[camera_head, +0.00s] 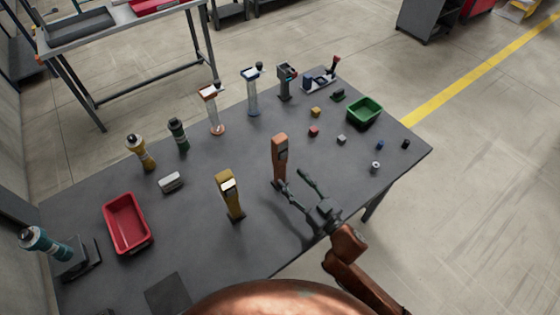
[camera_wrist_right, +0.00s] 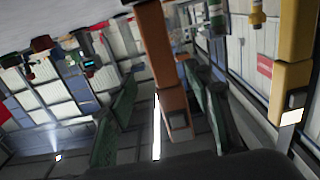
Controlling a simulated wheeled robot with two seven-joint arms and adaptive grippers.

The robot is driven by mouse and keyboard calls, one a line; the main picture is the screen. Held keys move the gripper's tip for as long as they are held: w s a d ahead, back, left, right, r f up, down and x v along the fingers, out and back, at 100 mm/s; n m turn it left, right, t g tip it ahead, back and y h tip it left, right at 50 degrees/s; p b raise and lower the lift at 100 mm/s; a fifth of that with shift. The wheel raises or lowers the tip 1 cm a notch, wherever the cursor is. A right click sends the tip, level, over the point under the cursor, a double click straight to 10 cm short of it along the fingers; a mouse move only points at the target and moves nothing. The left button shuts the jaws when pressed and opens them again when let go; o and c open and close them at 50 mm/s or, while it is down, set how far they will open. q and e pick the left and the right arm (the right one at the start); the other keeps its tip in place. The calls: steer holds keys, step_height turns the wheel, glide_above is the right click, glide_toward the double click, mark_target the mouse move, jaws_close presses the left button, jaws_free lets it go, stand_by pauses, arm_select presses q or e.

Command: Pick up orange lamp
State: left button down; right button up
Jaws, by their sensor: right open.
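The orange lamp (camera_head: 279,150) stands upright near the middle of the dark table, at the right of a yellow lamp. My right gripper (camera_head: 293,179) is open and empty, low beside the orange lamp, with its green fingers pointing towards it. In the right wrist view, which is upside down, the orange lamp (camera_wrist_right: 163,65) shows in the gap between the spread fingers of the right gripper (camera_wrist_right: 160,90), closer to the right-hand finger. I cannot tell whether that finger touches it. My left gripper is not in view.
The yellow lamp (camera_head: 228,192) stands close by on the left; it also shows in the right wrist view (camera_wrist_right: 291,70). A red bin (camera_head: 148,245) is at the left, a green bin (camera_head: 364,123) at the back right. Several small blocks lie at the right. The table's front right is clear.

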mark_target(282, 171)
steer(key=shift+w+a, duration=0.35)
steer(key=shift+w, duration=0.1)
steer(key=shift+w+a, duration=0.1)
steer(key=b+x, duration=0.1)
steer(key=x, duration=0.4)
steer(key=shift+a+f, duration=0.15)
steer(key=c, duration=0.3)
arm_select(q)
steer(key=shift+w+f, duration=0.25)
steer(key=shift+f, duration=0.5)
arm_select(e)
jaws_close()
